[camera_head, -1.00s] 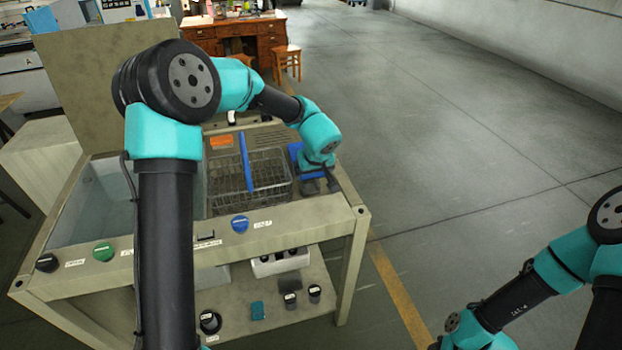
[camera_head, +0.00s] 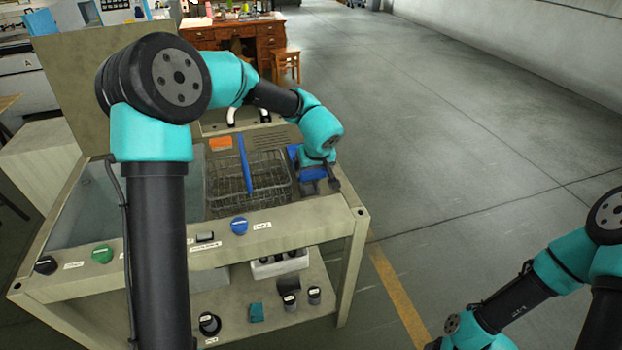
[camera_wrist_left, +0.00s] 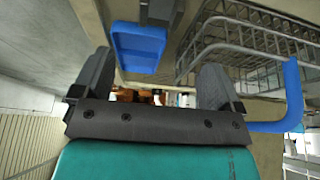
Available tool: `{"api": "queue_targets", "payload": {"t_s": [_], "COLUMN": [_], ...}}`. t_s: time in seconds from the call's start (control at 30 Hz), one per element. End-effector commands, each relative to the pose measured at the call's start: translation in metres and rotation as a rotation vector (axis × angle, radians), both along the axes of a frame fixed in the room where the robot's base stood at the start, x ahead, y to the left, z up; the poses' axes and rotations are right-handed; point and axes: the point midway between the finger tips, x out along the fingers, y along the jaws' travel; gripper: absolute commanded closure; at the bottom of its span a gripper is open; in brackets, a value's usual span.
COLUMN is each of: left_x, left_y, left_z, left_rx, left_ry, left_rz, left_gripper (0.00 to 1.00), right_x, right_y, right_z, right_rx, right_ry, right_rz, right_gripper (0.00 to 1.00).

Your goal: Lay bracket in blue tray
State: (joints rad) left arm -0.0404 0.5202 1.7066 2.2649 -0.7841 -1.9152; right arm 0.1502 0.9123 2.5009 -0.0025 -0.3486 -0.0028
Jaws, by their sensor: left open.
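The blue tray (camera_head: 294,152) sits at the right end of the bench, partly hidden by my left wrist. In the left wrist view the tray (camera_wrist_left: 138,42) shows beyond and between the fingers. My left gripper (camera_head: 323,185) is open over the tray's near side, and nothing shows between its fingers (camera_wrist_left: 155,82). A dark grey piece (camera_wrist_left: 160,10) overlaps the tray's edge, cut off by the picture's top; I cannot tell whether it is the bracket. No bracket shows clearly elsewhere. My right gripper is out of view.
A wire basket (camera_head: 277,186) with a blue handle (camera_head: 245,165) stands left of the tray. An orange block (camera_head: 220,143) lies behind it. A blue knob (camera_head: 239,226) and a green knob (camera_head: 102,254) are on the bench front. Floor to the right is clear.

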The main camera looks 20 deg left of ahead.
Motion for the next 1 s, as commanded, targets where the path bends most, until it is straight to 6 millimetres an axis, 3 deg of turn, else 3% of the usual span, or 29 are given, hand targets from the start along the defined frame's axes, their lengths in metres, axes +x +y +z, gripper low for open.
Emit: {"api": "queue_targets", "payload": {"t_s": [0.3, 0.67, 0.87, 1.0], "left_x": [0.000, 0.001, 0.004, 0.006], "left_y": [0.000, -0.005, -0.031, -0.062], "left_z": [0.000, -0.003, -0.016, -0.026], "left_rx": [0.000, 0.011, 0.045, 0.042], "left_ry": [0.000, -0.022, -0.133, -0.241], "left_rz": [0.000, -0.017, -0.106, -0.220], "left_gripper": [0.09, 0.09, 0.09, 0.09], "right_x": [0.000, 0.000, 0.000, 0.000], "right_y": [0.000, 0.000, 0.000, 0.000], "right_z": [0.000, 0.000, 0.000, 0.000], "right_rx": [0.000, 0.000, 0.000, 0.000], "right_ry": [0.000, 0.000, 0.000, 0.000], "right_rz": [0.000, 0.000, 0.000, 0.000], "right_gripper": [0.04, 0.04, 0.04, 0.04]}}
